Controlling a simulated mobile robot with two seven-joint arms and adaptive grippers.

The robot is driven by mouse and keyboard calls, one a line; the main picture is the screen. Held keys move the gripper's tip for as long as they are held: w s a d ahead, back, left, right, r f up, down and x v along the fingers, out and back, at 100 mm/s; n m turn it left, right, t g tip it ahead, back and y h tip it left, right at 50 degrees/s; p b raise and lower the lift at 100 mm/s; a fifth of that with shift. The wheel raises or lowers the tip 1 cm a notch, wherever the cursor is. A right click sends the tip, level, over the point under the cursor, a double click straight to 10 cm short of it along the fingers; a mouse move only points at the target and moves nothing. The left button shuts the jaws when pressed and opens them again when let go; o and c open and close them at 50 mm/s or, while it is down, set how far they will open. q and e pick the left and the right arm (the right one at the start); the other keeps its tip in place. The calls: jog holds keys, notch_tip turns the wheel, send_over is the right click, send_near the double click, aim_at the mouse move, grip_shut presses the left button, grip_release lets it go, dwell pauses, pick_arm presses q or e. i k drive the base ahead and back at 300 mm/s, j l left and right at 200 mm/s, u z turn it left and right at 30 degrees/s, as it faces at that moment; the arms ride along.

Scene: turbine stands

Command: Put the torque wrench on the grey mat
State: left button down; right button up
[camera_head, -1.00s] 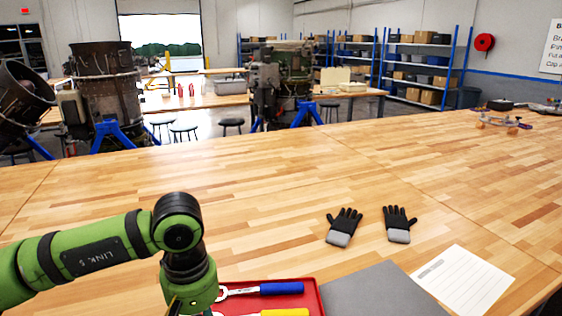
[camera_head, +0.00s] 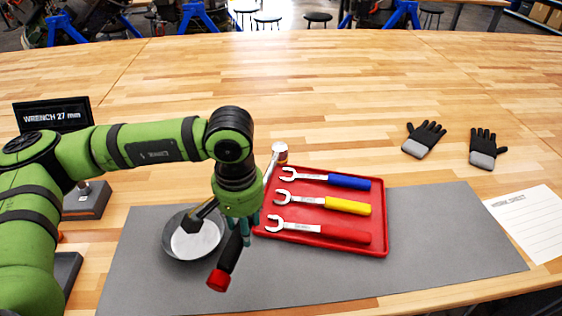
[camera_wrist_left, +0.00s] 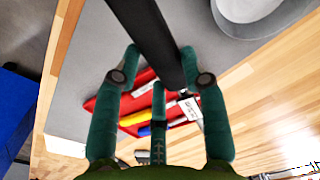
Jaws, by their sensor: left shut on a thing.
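The torque wrench (camera_head: 231,254) has a black grip with a red end and a silver shaft running up to a head behind my left arm. My left gripper (camera_head: 245,230) is shut around it and holds it tilted, over the grey mat (camera_head: 440,236), between a dark bowl and the red tray. Whether it touches the mat is unclear. In the left wrist view, the black grip (camera_wrist_left: 150,35) runs between the fingers (camera_wrist_left: 160,62) of my left gripper. My right gripper is not in view.
The dark bowl (camera_head: 180,252) and the red tray (camera_head: 379,238) with blue, yellow and red wrenches stand on the mat. Gloves (camera_head: 425,138) and a worksheet (camera_head: 530,222) lie to the right. A black sign (camera_head: 52,114) stands at left. The mat's right part is clear.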

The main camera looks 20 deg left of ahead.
aim_at(458, 202)
jog(key=i+l+z, duration=0.3)
jog(key=l, duration=0.35)
jog(key=i+l+z, duration=0.3)
jog(key=l, duration=0.3)
jog(key=i+l+z, duration=0.3)
jog(key=i+l, duration=0.15)
jog(key=i, duration=0.1)
